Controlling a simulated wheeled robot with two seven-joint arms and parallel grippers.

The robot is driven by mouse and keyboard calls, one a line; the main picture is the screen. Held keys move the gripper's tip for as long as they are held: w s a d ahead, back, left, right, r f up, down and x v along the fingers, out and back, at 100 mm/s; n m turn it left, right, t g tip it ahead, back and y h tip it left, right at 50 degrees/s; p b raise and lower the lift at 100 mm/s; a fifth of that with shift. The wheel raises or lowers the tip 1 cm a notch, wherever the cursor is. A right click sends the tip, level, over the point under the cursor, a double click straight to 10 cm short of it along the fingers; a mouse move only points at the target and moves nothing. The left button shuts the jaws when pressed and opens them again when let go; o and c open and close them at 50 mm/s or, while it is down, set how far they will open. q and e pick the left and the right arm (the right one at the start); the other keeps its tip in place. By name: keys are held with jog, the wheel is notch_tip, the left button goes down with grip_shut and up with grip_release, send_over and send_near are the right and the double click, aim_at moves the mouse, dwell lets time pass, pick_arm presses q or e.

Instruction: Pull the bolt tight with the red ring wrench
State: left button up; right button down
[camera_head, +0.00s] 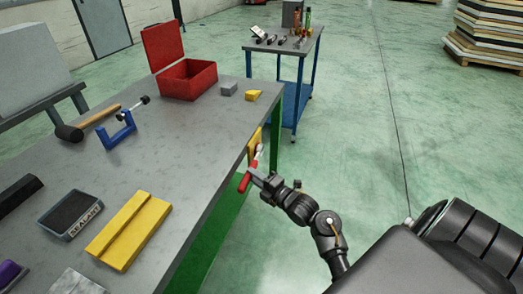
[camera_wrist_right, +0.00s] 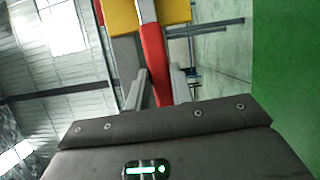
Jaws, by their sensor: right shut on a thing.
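The red ring wrench (camera_head: 244,184) is at the table's right edge, with its red handle low and its silver end up by a yellow plate (camera_head: 253,145) on the table's side. My right gripper (camera_head: 257,176) is shut on the wrench handle. In the right wrist view, the red handle (camera_wrist_right: 153,55) stands between the two fingers (camera_wrist_right: 157,88), and the yellow plate (camera_wrist_right: 119,20) shows beyond it. The bolt is too small or hidden to make out. Whether the ring sits around it I cannot tell. My left gripper is out of view.
The grey worktable (camera_head: 185,160) carries an open red toolbox (camera_head: 187,80), a mallet (camera_head: 97,118), a blue clamp (camera_head: 118,134) and a yellow block (camera_head: 130,230). A blue trolley (camera_head: 290,70) stands behind.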

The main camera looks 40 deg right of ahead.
jog(key=shift+f+n+b, duration=0.3)
jog(key=shift+b, duration=0.5)
jog(key=shift+d, duration=0.1)
jog(key=shift+s+d+p, duration=0.15)
jog(key=shift+s+d, duration=0.4)
jog(key=shift+s, duration=0.25)
jog(key=shift+s+d+p, duration=0.2)
jog(key=shift+s+d, duration=0.35)
jog(key=shift+s, duration=0.3)
jog(key=shift+s+d+p, duration=0.15)
jog(key=shift+s+d, duration=0.4)
jog(key=shift+s, duration=0.25)
